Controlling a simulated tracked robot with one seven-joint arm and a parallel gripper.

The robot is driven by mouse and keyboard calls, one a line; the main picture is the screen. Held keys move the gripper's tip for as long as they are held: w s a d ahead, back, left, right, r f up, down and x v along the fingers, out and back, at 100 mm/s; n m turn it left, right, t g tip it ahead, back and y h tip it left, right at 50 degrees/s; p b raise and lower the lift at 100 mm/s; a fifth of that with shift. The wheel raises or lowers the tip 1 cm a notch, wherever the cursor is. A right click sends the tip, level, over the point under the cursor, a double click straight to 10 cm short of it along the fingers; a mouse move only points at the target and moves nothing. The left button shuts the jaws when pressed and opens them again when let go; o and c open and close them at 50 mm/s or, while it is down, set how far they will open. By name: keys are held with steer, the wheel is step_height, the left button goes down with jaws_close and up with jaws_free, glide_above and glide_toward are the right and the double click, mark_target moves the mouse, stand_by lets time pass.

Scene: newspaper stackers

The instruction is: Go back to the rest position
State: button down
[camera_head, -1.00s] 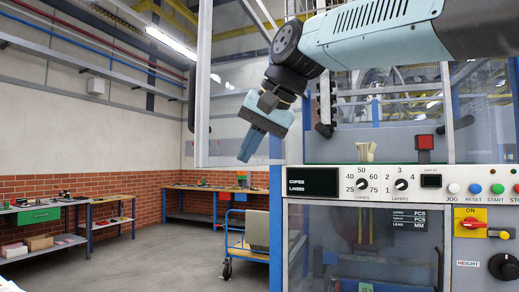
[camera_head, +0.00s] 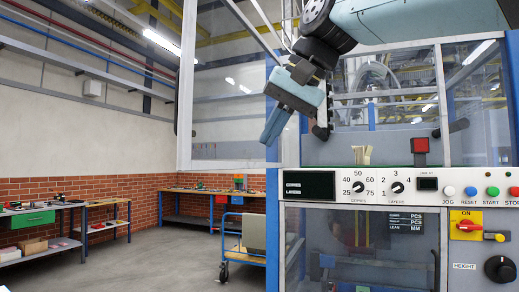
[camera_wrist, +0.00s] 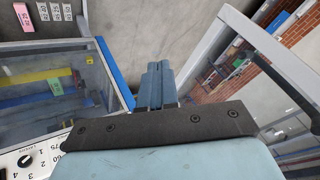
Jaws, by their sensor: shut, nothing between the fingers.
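My gripper (camera_head: 272,131) is in the upper middle of the head view, in front of the newspaper stacker (camera_head: 345,180). It hangs at a slant, with its fingers pointing down and left. The two blue fingers are together with nothing between them. In the wrist view the closed fingers (camera_wrist: 158,82) point away over the grey floor. My light blue arm reaches in from the upper right of the head view.
The stacker's control panel (camera_head: 440,186) has dials, coloured buttons and a red-and-yellow switch (camera_head: 467,226). A framed clear door (camera_head: 232,100) stands left of my gripper. A blue cart (camera_head: 246,246) and workbenches (camera_head: 40,212) stand behind. The floor (camera_head: 160,262) at left is clear.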

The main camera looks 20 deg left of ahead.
steer(key=shift+s+d+r, duration=0.35)
steer(key=shift+d+r, duration=0.05)
steer(key=shift+r, duration=0.3)
steer(key=shift+s+d+r, duration=0.4)
steer(key=shift+r, duration=0.35)
steer(key=shift+s+d+r, duration=0.35)
steer(key=shift+d+r, duration=0.05)
steer(key=shift+r, duration=0.3)
